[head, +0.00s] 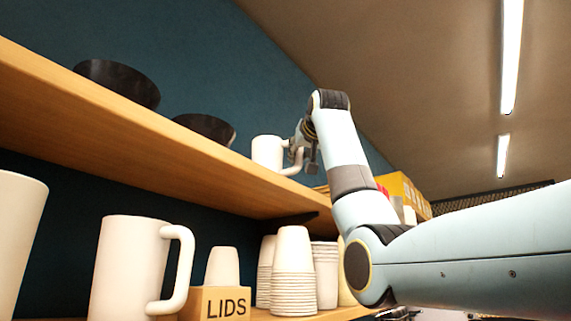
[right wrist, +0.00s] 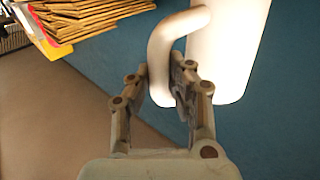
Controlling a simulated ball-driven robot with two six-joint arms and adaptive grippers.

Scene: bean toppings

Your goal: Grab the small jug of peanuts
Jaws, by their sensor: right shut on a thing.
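A small white jug (head: 268,152) stands upright at the upper shelf's edge in the head view, its handle towards the right. What it holds is hidden. My right gripper (head: 303,155) is at the jug's handle. In the right wrist view, the fingers of my right gripper (right wrist: 163,76) are on either side of the white curved handle (right wrist: 160,50) and shut on it, with the jug's body (right wrist: 228,50) just to the right. My left gripper is not in view.
Two black bowls (head: 118,82) sit left on the upper wooden shelf (head: 150,135). Below are a larger white jug (head: 128,265), a LIDS box (head: 218,303) and stacked cups (head: 292,270). A yellow box (head: 402,188) and brown cardboard pieces (right wrist: 90,14) are nearby.

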